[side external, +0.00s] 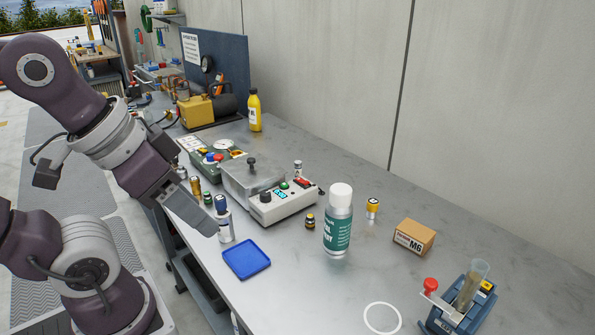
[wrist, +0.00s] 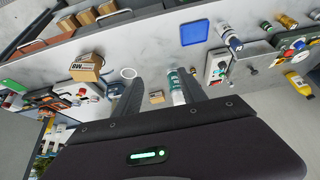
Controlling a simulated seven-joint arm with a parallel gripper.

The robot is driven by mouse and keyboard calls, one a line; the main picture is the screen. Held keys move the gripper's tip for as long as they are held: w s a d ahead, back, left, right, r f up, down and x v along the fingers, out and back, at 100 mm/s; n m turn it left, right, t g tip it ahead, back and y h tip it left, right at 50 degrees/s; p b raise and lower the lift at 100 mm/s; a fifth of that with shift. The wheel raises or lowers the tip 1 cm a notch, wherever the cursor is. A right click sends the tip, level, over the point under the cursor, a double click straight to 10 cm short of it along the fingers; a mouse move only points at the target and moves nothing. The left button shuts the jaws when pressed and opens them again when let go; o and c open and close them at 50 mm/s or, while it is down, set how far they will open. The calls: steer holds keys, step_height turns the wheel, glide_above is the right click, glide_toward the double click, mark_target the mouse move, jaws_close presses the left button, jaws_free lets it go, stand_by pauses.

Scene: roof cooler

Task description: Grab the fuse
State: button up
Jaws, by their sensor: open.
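No part is clearly marked as the fuse. Small cylinders that could be it are a dark one with a yellow band (side external: 310,221) left of the spray can, a yellow-topped one (side external: 373,208) right of the can, and a pale one (side external: 298,168) behind the control box. All stand on the grey bench. My gripper (side external: 200,218) is above the bench's near edge, left of these parts. In the wrist view my gripper (wrist: 164,84) is open, fingers apart, nothing held. The green and white can (wrist: 176,86) shows beyond the fingers.
The tall spray can (side external: 339,222) stands among the small cylinders. A control box (side external: 285,203), blue tray (side external: 246,259), M6 carton (side external: 414,237) and blue holder with a tube (side external: 459,310) are nearby. A blue-capped bottle (side external: 225,222) stands close to my gripper. Bench between tray and white ring (side external: 382,318) is clear.

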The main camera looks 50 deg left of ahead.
mark_target(299, 162)
steer(key=w+a+r+n+t, duration=0.1)
steer(key=w+a+r, duration=0.1)
steer(key=w, duration=1.1)
steer(key=w+a+r+n+t, duration=0.1)
steer(key=w+n, duration=0.1)
steer(key=w, duration=1)
steer(key=w+a+f+n+y, duration=0.15)
steer(key=w+a+f, duration=0.45)
steer(key=w+a, duration=0.6)
steer(key=w+a+f+n+y, duration=0.1)
steer(key=w+a+f, duration=0.1)
steer(key=a+f, duration=0.3)
steer(key=w+a+f+n+y, duration=0.1)
steer(key=w+a+f+y, duration=0.1)
steer(key=a+f, duration=0.4)
steer(key=w+a+f+n+g+y, duration=0.1)
steer(key=w+a+f+n, duration=0.1)
steer(key=a+f, duration=0.3)
steer(key=shift+w+a+f+y, duration=0.1)
steer(key=shift+w+f+y, duration=0.15)
steer(key=shift+f, duration=0.25)
steer(key=shift+w+a+f+y, duration=0.1)
steer(key=shift+w+f, duration=0.2)
steer(key=shift+f, duration=0.2)
steer(key=x, duration=0.6)
steer(key=shift+s+a+f, duration=0.1)
steer(key=shift+a+f, duration=0.1)
steer(key=shift+a, duration=0.05)
steer(key=shift+r, duration=0.1)
jaws_close()
